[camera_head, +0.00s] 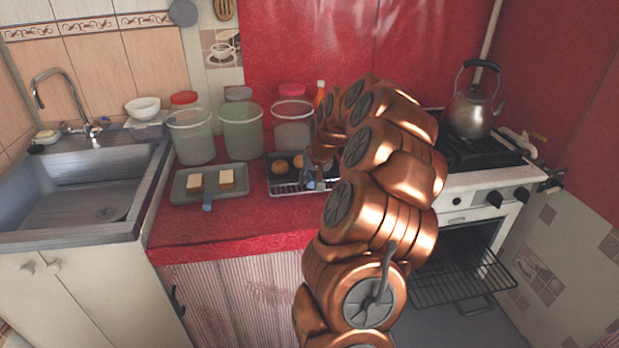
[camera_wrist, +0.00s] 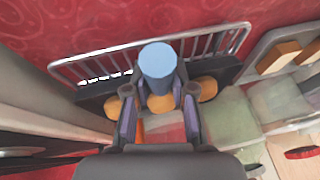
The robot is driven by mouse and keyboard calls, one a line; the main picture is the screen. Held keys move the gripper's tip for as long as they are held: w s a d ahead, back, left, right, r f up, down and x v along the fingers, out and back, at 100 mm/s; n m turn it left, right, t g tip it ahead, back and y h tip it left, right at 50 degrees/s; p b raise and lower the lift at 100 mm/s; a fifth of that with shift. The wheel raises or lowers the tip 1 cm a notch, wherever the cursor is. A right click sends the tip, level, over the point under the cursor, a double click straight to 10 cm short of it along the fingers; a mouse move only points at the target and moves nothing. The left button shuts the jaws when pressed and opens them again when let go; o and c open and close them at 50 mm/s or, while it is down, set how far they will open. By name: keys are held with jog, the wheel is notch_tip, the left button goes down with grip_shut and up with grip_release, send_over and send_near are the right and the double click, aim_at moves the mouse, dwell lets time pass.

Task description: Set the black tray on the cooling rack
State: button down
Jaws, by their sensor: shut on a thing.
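The black tray (camera_head: 283,178) carries round golden buns and lies over the wire cooling rack (camera_head: 290,189) on the red counter, left of my arm. In the wrist view the tray (camera_wrist: 227,72) is a dark band with several buns, partly hidden by my gripper. The rack's wire side (camera_wrist: 214,43) runs along the tray's handle side. My gripper (camera_wrist: 158,105) is shut on the tray's blue handle (camera_wrist: 157,62), which stands between the fingers. In the head view my gripper (camera_head: 316,177) is at the tray's right end, partly hidden by my arm. I cannot tell whether the tray touches the rack.
A grey tray (camera_head: 225,188) with bread slices and a blue handle is left of the rack. Several clear canisters (camera_head: 241,131) stand behind. The sink (camera_head: 80,190) is at left. The stove with a kettle (camera_head: 472,112) and open oven (camera_head: 465,270) is at right.

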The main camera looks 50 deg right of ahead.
jog(key=c, duration=1)
grip_release()
jog(key=b+v, duration=0.1)
jog(key=v, duration=1.1)
jog(key=shift+s, duration=0.1)
jog(key=s+a+f+n+g+y, duration=0.1)
jog(key=s+a+n, duration=0.15)
jog(key=a, duration=1.15)
jog(key=s+a+f+n+g+y, duration=0.1)
jog(key=s+a+n+g, duration=0.15)
jog(key=a, duration=1.15)
jog(key=s+a+f+n+g, duration=0.1)
jog(key=s+a+f, duration=0.1)
jog(key=s+a, duration=0.2)
jog(key=s+a+f+n+g, duration=0.1)
jog(key=s+a, duration=0.3)
jog(key=s, duration=0.6)
jog(key=s+a+f+n+g, duration=0.1)
jog(key=s+a+f, duration=0.2)
jog(key=s, duration=0.4)
jog(key=shift+s+a+f+g+h, duration=0.2)
jog(key=shift+a+g+h, duration=0.2)
jog(key=shift+a, duration=0.2)
